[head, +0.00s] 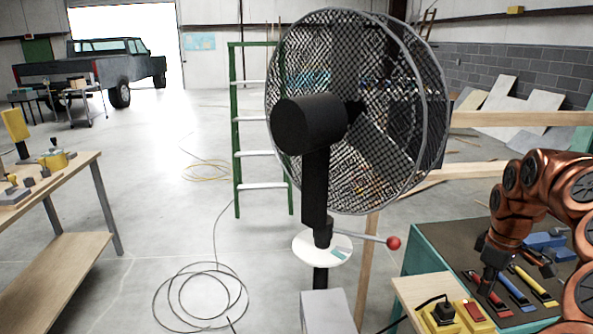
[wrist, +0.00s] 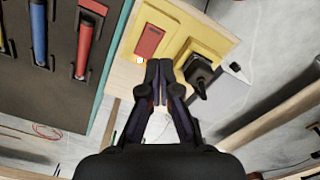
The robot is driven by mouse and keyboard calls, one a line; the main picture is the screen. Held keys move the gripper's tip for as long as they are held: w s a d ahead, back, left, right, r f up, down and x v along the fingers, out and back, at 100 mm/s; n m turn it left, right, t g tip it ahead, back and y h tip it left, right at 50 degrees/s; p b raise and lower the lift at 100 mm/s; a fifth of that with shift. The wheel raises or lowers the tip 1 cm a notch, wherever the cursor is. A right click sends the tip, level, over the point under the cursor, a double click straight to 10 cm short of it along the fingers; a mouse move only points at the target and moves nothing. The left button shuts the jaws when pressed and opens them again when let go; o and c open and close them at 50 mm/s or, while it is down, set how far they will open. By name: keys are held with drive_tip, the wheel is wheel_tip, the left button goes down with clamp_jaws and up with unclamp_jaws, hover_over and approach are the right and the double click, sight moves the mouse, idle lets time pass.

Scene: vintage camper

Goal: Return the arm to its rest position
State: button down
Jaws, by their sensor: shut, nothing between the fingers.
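My copper-coloured arm (head: 550,185) reaches in from the right edge of the head view and bends downward. My gripper (head: 487,287) points down over the near-left part of the tool bench. In the wrist view my gripper (wrist: 161,72) has its two dark fingers together, with nothing between them. The fingertips appear over the yellow box (wrist: 183,30) with a red switch (wrist: 149,41) and a black plug (wrist: 200,75). I cannot tell the exact height of the fingertips above it.
A teal-edged bench (head: 425,258) holds a red-handled tool (head: 494,297) and other tools. The yellow box sits on a wooden board (head: 408,285). A large fan (head: 308,125) stands left of the arm.

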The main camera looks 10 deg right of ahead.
drive_tip(key=s+a+r, duration=0.2)
drive_tip(key=s+a, duration=0.1)
drive_tip(key=a, duration=0.8)
drive_tip(key=s+a+r, duration=0.2)
drive_tip(key=a, duration=0.8)
drive_tip(key=s+a+f+m, duration=0.1)
drive_tip(key=s+a+m, duration=0.1)
drive_tip(key=s, duration=0.4)
drive_tip(key=s+a+f+m+g, duration=0.1)
drive_tip(key=s+a+f+m, duration=0.1)
drive_tip(key=s+a, duration=0.3)
drive_tip(key=s+a+f+m, duration=0.1)
drive_tip(key=s+a+f, duration=0.1)
drive_tip(key=s, duration=0.6)
drive_tip(key=shift+a+f+m+g, duration=0.2)
drive_tip(key=shift+a+m+g, duration=0.2)
drive_tip(key=shift+a, duration=0.3)
